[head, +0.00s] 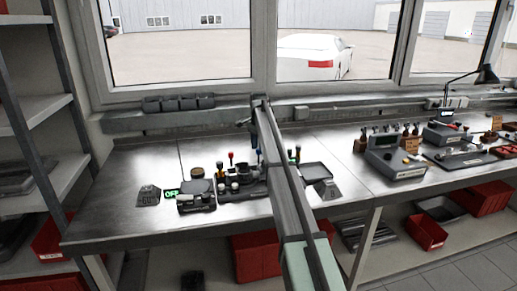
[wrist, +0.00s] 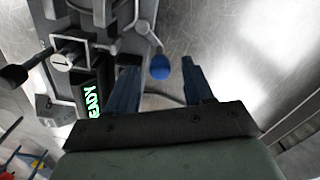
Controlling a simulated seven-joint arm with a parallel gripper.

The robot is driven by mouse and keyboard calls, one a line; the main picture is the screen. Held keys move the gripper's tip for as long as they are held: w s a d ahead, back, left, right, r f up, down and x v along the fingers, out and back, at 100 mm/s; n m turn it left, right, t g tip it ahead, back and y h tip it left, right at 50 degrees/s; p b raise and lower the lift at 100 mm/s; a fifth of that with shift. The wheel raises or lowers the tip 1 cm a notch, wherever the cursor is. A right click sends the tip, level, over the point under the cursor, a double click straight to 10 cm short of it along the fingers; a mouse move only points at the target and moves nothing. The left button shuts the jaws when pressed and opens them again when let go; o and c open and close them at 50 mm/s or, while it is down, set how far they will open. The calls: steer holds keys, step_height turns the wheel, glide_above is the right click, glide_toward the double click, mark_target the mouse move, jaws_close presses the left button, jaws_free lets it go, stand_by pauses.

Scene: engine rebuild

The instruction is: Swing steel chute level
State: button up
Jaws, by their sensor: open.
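My gripper (wrist: 159,65) is open in the wrist view, its two blue fingers pointing up the picture. A round blue knob (wrist: 160,68) shows between the fingertips, with a gap on both sides. Above it is a grey metal fitting (wrist: 138,18); I cannot tell whether this is the steel chute. In the head view the small machine (head: 238,184) sits mid-bench with red and blue knobs above it.
A lit green READY display (wrist: 92,100) lies left of my fingers. The bench's left end (head: 125,180) is clear.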

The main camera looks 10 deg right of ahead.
steer(key=shift+f, duration=0.5)
steer(key=shift+c, duration=0.4)
jaws_close()
